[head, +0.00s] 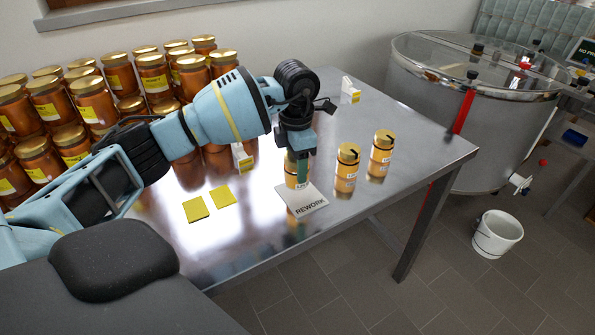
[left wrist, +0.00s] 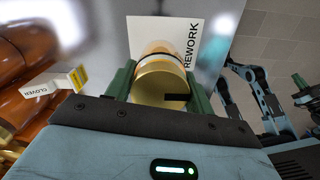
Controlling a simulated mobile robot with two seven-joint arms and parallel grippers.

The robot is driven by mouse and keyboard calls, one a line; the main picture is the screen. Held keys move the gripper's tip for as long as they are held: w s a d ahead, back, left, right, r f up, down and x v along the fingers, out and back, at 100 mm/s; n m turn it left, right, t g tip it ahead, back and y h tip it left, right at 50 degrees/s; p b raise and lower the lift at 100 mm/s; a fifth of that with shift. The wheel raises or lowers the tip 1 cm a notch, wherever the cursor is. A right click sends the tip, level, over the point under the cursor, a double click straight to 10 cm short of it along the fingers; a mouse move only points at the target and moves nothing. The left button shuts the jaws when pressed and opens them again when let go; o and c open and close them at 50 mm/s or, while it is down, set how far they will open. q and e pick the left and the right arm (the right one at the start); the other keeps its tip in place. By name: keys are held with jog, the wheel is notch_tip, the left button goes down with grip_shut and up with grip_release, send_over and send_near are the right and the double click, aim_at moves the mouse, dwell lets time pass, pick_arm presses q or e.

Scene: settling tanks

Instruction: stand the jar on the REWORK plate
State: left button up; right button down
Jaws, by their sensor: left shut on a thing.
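The jar (head: 291,170) is amber with a gold lid and a dark mark on the lid. It also shows in the left wrist view (left wrist: 160,85), between the green fingers. My left gripper (head: 302,168) is shut on it from above. The white REWORK plate (head: 308,204) lies flat on the metal table. The jar is upright over the rear part of the plate; I cannot tell whether its base touches the plate. Blue arm parts with a green tip at the right of the left wrist view may be my right arm, its gripper (left wrist: 301,82) too small to read.
Two similar jars (head: 347,168) (head: 381,155) stand right of the plate. Two yellow squares (head: 195,209) (head: 222,196) lie to its left. A white CLOVER block (left wrist: 50,85) and many stacked jars (head: 95,100) stand behind. A steel tank (head: 430,110) and bucket (head: 497,234) are beyond the table.

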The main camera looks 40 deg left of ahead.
pick_arm(q)
jog(key=shift+w+a, duration=0.1)
jog(key=shift+w, duration=0.15)
jog(key=shift+w, duration=0.1)
jog(key=shift+w+a, duration=0.15)
jog(key=shift+w, duration=0.05)
jog(key=shift+f, duration=1.8)
jog(key=shift+f, duration=0.1)
jog(key=o, duration=1.1)
jog(key=shift+o, duration=0.2)
notch_tip(320, 180, up, 12)
jog(key=shift+r, duration=0.1)
